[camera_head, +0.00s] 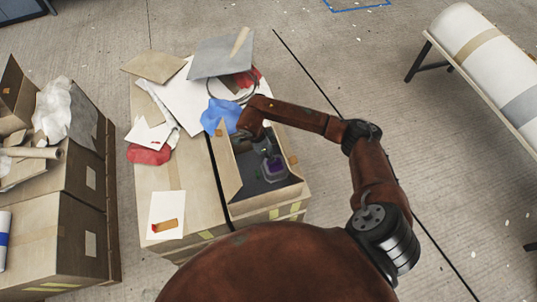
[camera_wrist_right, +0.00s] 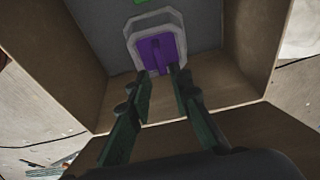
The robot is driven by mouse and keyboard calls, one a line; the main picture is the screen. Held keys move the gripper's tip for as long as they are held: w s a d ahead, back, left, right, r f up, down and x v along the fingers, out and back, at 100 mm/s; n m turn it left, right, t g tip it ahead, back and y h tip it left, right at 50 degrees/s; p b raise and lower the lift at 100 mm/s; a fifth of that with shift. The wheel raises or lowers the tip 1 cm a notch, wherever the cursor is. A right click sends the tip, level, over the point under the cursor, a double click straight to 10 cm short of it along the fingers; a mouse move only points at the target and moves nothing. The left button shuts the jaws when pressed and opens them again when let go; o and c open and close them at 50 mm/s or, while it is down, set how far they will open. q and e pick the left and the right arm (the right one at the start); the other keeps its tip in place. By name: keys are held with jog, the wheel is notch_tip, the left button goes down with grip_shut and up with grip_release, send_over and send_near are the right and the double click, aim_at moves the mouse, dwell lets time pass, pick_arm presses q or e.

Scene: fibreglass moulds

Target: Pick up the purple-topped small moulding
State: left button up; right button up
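The purple-topped small moulding (camera_head: 273,169) sits inside an open cardboard box (camera_head: 229,170), on its dark grey floor. It has a pale grey rim around a purple top and also shows in the right wrist view (camera_wrist_right: 157,50). My right gripper (camera_head: 267,153) reaches down into the box at the moulding. In the right wrist view its two dark green fingers (camera_wrist_right: 163,73) are apart, with tips over the moulding's near edge. Whether they touch it I cannot tell. My left gripper is not in view.
Box walls stand close around the right gripper. A small green piece (camera_wrist_right: 141,2) lies beyond the moulding. Blue cloth (camera_head: 220,116), a red piece (camera_head: 149,154) and loose sheets lie on the cardboard beside the box. A large white roll (camera_head: 490,60) rests on a stand at right.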

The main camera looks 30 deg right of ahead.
aim_at(275, 166)
jog(key=shift+b+x, duration=0.65)
jog(key=shift+x, duration=3.35)
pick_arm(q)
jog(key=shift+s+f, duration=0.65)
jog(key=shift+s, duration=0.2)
pick_arm(e)
jog(key=shift+a, duration=0.1)
jog(key=shift+c, duration=0.4)
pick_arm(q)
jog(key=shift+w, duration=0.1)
pick_arm(e)
grip_shut()
